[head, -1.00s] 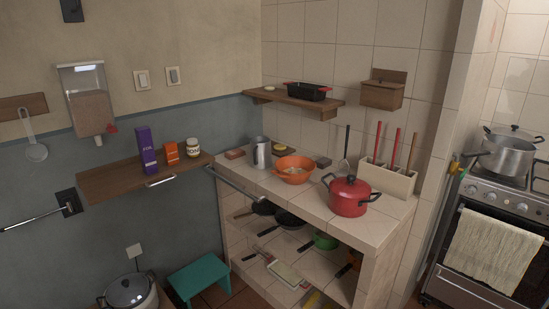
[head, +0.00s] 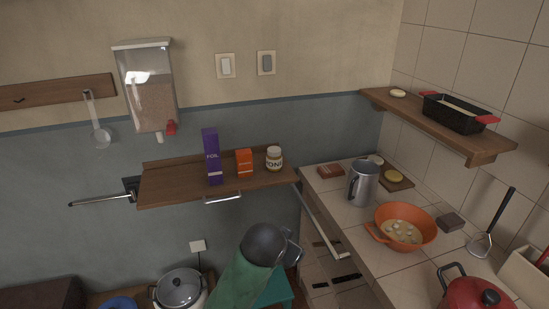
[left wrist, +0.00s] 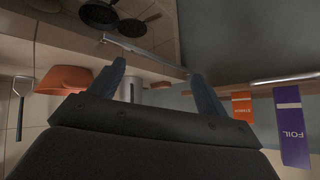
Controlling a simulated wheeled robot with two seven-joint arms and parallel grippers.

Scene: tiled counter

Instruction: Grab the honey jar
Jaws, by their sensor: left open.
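The honey jar (head: 274,159) is a small white-labelled jar standing upright at the right end of the brown wall shelf (head: 165,199). An orange box (head: 244,163) stands just left of it, and a tall purple foil box (head: 211,158) stands further left. My left gripper (head: 293,246) is below the shelf and apart from the jar, partly hidden behind its wrist. In the left wrist view its two fingers (left wrist: 160,74) are spread with nothing between them. I cannot make out the jar in that view. My right gripper is not in view.
A metal rail (head: 320,221) runs along the counter's left edge, close to my left gripper. A grey metal jug (head: 363,183) and an orange pot (head: 405,228) stand on the tiled counter. A clear dispenser (head: 146,90) hangs above the shelf. The shelf's left part is bare.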

